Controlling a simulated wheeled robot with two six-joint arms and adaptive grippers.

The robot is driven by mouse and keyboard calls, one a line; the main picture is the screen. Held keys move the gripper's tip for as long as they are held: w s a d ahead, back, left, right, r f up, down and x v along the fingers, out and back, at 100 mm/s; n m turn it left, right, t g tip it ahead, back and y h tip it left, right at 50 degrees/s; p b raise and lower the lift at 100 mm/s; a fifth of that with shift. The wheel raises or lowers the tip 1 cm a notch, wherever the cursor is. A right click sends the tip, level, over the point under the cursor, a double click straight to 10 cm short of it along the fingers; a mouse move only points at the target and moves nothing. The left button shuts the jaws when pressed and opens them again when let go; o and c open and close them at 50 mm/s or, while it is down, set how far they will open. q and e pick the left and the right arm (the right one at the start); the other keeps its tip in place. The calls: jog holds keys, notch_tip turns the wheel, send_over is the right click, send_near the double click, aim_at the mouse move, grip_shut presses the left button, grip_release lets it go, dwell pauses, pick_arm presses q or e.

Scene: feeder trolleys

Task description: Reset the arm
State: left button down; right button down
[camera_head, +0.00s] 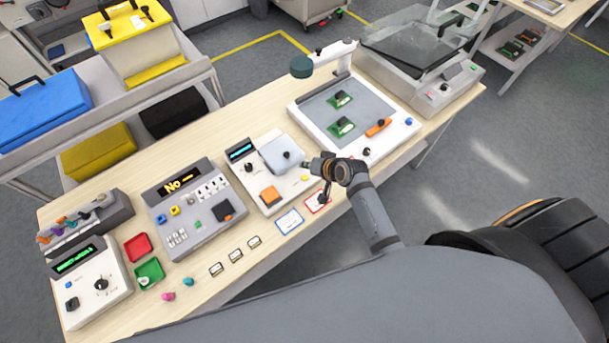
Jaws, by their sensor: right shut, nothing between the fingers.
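My right gripper (322,196) shows small and dark below its wrist, over the red-edged card at the front of the long wooden bench (246,268). Its fingers are shut and hold nothing. It is just right of the white device with the grey lid (284,153). Whether the fingertips touch the card cannot be told. My left gripper is not in view.
A tester reading "No" (192,209), a green tray (149,273) and a red tray (138,247) are to the left. A framed board station (398,141) and a glass-lidded machine (463,77) stand right.

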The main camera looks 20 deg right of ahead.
jog(key=s+d+r+n+g+h, duration=0.25)
jog(key=s+d+r, duration=0.2)
jog(key=s, duration=0.45)
jog(key=s+d+r+n+g+h, duration=0.25)
jog(key=s+d+r, duration=0.2)
jog(key=s, duration=0.55)
notch_tip(320, 180, down, 28)
jog(key=s+d+b, duration=0.1)
jog(key=d+b, duration=0.1)
jog(key=b, duration=0.2)
jog(key=s+d+f+g+b, duration=0.1)
jog(key=s+f+g+b, duration=0.1)
jog(key=s+f, duration=1.7)
notch_tip(320, 180, down, 3)
jog(key=shift+s+d+f+m+b, duration=0.15)
jog(key=shift+s+d+m+b, duration=0.25)
jog(key=shift+b, duration=0.2)
